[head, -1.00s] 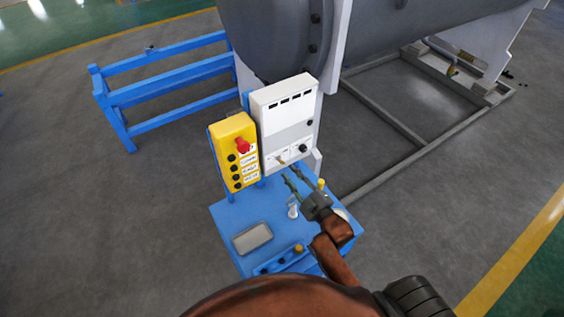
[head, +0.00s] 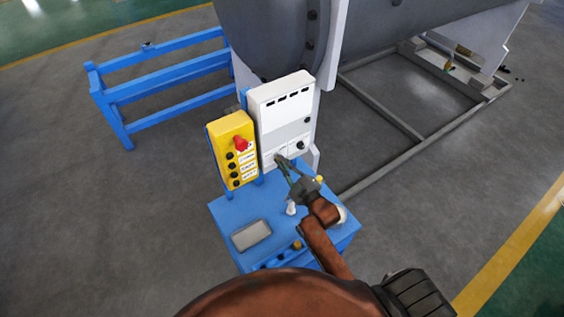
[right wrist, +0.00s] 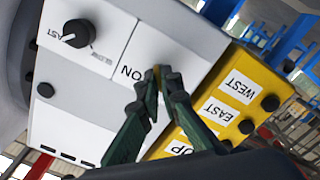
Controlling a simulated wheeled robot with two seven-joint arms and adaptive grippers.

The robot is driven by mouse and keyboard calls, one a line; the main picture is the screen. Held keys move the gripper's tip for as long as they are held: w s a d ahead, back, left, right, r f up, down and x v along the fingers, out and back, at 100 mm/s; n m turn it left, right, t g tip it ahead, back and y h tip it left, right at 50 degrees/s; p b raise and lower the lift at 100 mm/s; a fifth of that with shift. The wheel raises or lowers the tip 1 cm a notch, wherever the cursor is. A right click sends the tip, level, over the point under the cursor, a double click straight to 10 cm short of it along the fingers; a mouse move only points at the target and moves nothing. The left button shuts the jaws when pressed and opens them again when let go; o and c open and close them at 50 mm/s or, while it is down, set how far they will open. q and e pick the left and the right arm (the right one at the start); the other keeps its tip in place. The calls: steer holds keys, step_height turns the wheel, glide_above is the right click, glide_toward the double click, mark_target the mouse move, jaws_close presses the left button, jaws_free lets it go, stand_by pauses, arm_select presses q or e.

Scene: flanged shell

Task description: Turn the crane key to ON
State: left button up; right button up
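The crane key (right wrist: 157,76) is a small brass piece on the white panel of the control box (head: 285,115), next to a printed "ON" in the right wrist view. My right gripper (head: 283,161) reaches up to the lower part of this panel. In the right wrist view its green fingertips (right wrist: 161,80) come together at the key, one on each side, and look closed on it. The fingers hide much of the key, and its exact angle is unclear. In the head view the gripper covers the key. My left gripper is not in view.
A black selector knob (right wrist: 76,33) is on the same panel. A yellow button box (head: 232,150) with a red button (head: 241,143) stands close to its left. Below is a blue desk (head: 228,214) with a grey plate (head: 251,235). A large grey tank (head: 400,30) is behind.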

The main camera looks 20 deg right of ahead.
jaws_close()
steer(key=shift+d+m+p, duration=0.1)
steer(key=shift+m+p, duration=5.2)
steer(key=shift+m, duration=3.6)
steer(key=o, duration=0.5)
jaws_free()
steer(key=shift+o, duration=0.2)
